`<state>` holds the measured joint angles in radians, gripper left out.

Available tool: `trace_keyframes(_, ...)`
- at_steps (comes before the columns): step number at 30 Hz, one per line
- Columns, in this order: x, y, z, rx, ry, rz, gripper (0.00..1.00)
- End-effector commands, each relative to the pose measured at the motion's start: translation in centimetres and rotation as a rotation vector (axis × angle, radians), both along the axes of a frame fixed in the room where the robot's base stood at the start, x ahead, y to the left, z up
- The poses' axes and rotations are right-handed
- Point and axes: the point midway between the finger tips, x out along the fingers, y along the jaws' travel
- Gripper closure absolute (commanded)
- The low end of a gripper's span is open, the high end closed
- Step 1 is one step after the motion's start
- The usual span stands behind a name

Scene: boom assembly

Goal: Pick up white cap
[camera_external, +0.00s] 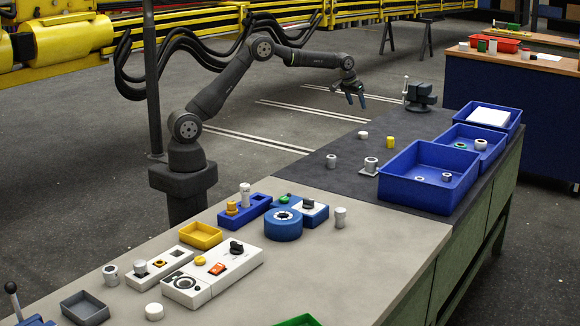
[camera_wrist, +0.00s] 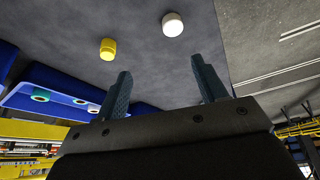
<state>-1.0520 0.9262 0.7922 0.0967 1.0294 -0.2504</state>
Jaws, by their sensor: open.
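A white cap (camera_external: 363,135) sits on the dark mat at the far part of the bench, left of a yellow cylinder (camera_external: 390,142). In the wrist view the white cap (camera_wrist: 173,24) is at the top, right of the yellow cylinder (camera_wrist: 107,49). My gripper (camera_external: 355,97) is open and empty, above the bench's far left edge and apart from the cap. In the wrist view my gripper's two fingers (camera_wrist: 160,90) are spread below the cap. A second white cap (camera_external: 154,312) lies on the light near part of the bench.
A large blue bin (camera_external: 400,192) holding small parts stands right of the cap. Silver fittings (camera_external: 331,161) and a flanged one (camera_external: 370,166) stand nearer. A dark vise (camera_external: 420,97) stands behind.

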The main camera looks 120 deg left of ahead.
Motion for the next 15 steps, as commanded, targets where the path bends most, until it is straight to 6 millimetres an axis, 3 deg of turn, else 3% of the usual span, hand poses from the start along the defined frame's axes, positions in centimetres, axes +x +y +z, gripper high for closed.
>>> trace_keyframes(4,-1.9,1.2,-0.6,-0.013,0.006,0.032,0.35)
trace_keyframes(15,-1.2,3.8,-7.3,-0.014,0.007,0.032,0.35)
